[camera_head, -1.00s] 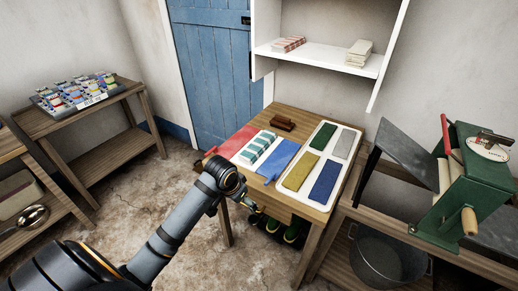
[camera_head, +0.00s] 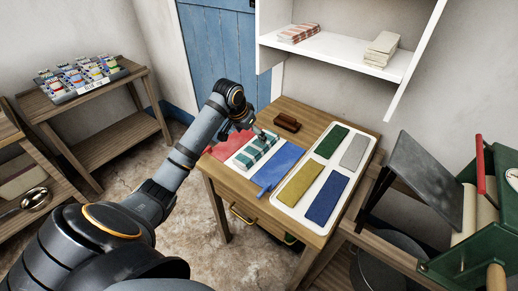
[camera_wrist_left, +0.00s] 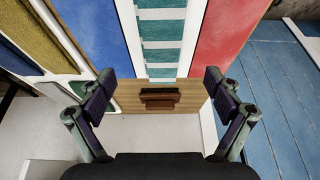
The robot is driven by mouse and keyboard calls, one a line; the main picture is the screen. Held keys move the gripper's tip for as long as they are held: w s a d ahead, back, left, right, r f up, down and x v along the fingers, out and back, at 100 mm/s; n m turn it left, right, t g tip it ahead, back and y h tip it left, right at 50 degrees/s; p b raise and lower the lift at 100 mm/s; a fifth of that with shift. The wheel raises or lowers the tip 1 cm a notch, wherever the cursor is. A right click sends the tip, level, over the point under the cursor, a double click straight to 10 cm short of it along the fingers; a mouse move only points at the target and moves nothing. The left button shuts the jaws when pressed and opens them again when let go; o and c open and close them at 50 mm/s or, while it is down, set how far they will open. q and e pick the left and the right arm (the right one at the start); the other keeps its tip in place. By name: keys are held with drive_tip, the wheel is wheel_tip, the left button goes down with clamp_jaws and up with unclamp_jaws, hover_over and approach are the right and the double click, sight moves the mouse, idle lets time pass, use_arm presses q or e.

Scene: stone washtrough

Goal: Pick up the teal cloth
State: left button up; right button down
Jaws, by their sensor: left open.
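The teal cloth (camera_head: 256,150) is folded, with teal and white stripes. It lies on a white board on the wooden table, between a red cloth (camera_head: 226,149) and a blue cloth (camera_head: 279,165). My left gripper (camera_head: 262,132) is over the far end of the teal cloth and hides part of it. In the left wrist view the teal cloth (camera_wrist_left: 161,30) runs up from the centre, and my left gripper (camera_wrist_left: 157,88) is open and empty, with fingers wide apart. I cannot tell its exact height above the cloth. My right gripper is not in view.
A brown wooden block (camera_head: 286,122) sits behind the cloths. A white tray (camera_head: 318,178) with green, grey, yellow and dark blue cloths lies to the right. A shelf (camera_head: 340,64) hangs above the table's back. A green roller machine (camera_head: 455,250) stands at right.

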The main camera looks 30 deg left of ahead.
sight(258, 146)
use_arm(q)
drive_tip(key=x, duration=0.3)
drive_tip(key=shift+w, duration=0.1)
drive_tip(key=shift+w+f, duration=0.25)
drive_tip(key=shift+f, duration=0.35)
drive_tip(key=x, duration=0.4)
drive_tip(key=shift+w+f, duration=0.15)
drive_tip(key=shift+f, duration=0.1)
drive_tip(key=shift+r, duration=0.1)
drive_tip(key=shift+c, duration=1.1)
drive_tip(key=c, duration=1.1)
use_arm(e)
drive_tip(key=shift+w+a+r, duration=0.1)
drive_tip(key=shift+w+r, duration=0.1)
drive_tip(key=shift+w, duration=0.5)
use_arm(q)
drive_tip(key=shift+o, duration=0.2)
drive_tip(key=shift+r, duration=0.1)
